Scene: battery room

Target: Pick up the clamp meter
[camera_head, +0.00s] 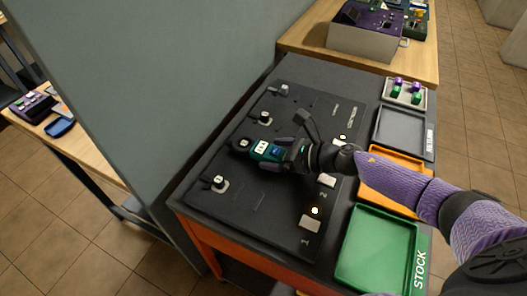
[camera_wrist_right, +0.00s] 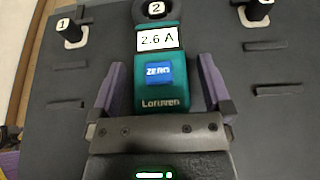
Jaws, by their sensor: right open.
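The clamp meter (camera_head: 264,151) is teal with a dark ring jaw, and lies on the black board around the post marked 2. In the right wrist view the clamp meter (camera_wrist_right: 162,96) shows a 2.6 A display, a blue ZERO button and the word Loruven. My right gripper (camera_head: 275,155) is over its body. In the wrist view the purple fingers of my right gripper (camera_wrist_right: 162,90) stand open on either side of the meter, with small gaps visible. My left gripper is not in view.
The black board (camera_head: 262,200) has other numbered posts, slots and lit indicators. To the right are a green STOCK tray (camera_head: 380,243), an orange tray (camera_head: 405,163), an empty grey tray (camera_head: 402,130) and a tray of purple and green pieces (camera_head: 405,95). A grey wall (camera_head: 150,90) rises at left.

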